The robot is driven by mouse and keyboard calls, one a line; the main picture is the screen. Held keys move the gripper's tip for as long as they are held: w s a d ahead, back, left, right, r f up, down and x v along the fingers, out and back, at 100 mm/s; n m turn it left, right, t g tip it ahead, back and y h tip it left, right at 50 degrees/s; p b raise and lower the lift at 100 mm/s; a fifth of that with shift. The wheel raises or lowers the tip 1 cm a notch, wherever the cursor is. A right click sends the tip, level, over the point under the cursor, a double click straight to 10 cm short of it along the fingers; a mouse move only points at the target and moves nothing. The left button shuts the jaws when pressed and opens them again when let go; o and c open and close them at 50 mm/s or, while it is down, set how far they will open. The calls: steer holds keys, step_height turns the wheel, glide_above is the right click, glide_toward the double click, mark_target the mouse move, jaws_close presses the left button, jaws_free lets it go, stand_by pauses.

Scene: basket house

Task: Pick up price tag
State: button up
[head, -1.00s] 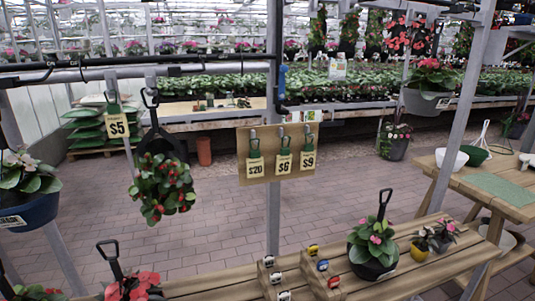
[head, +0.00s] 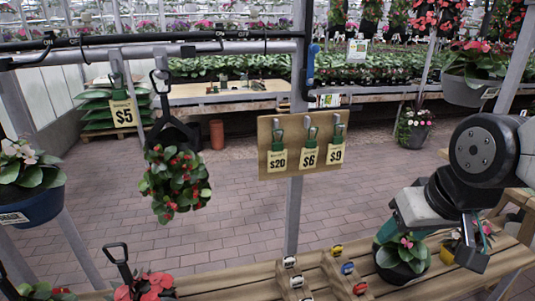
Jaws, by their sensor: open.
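Three price tags hang in green clips from a tan board on the post: a $20 tag (head: 278,159), a $6 tag (head: 310,156) and a $9 tag (head: 337,154). A separate $5 tag (head: 123,113) hangs from the rail at the left. My gripper (head: 427,250) is at the lower right, open, with its jaws pointing down. It is right of and below the tag board (head: 264,142) in the picture, apart from all the tags. It partly covers the potted plants on the bench behind it.
A hanging basket with red flowers (head: 175,185) hangs left of the board. The grey post (head: 294,220) stands below the board.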

steer(key=w+a+n+t+y, duration=0.25)
steer(key=w+a+t, duration=0.45)
steer(key=w+a, duration=0.65)
steer(key=t+y, duration=0.1)
steer(key=t, duration=0.5)
glide_toward(278, 146)
steer(key=w, duration=0.3)
steer(key=shift+m, duration=0.35)
steer(key=x, duration=0.7)
steer(key=shift+w+a+r, duration=0.1)
steer(key=shift+a, duration=0.3)
steer(key=c, duration=0.8)
